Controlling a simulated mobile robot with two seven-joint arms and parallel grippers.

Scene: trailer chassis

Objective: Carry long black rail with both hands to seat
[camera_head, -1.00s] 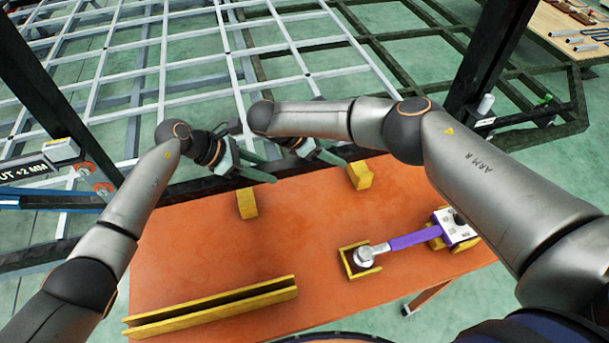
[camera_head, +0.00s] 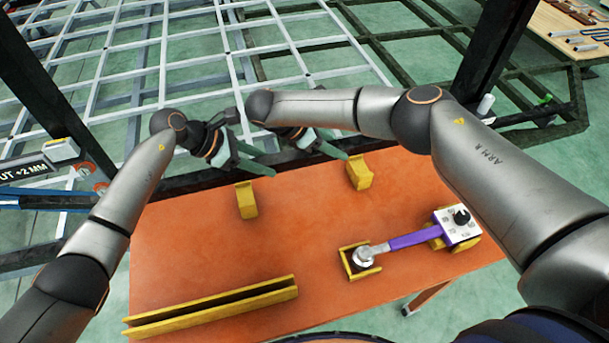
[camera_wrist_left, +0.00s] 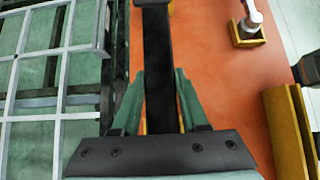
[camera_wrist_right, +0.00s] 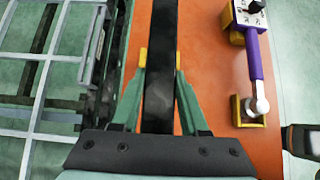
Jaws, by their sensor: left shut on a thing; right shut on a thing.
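The long black rail (camera_wrist_left: 160,65) runs between the fingers of my left gripper (camera_wrist_left: 158,105) in the left wrist view. It also passes between the fingers of my right gripper (camera_wrist_right: 158,105) in the right wrist view, where the rail (camera_wrist_right: 161,60) reaches the top edge. In the head view both my left gripper (camera_head: 252,160) and my right gripper (camera_head: 330,146) are over the table's far edge, side by side and shut on the rail. There the rail is hard to tell from the dark chassis beams behind. I cannot pick out its seat.
The orange table (camera_head: 300,230) carries two yellow blocks (camera_head: 246,200) (camera_head: 359,173), a long yellow channel (camera_head: 212,306) and a purple-handled tool (camera_head: 412,239) in yellow holders. The grey grid chassis (camera_head: 210,100) lies beyond. A dark post (camera_head: 490,55) stands at right. The table's middle is clear.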

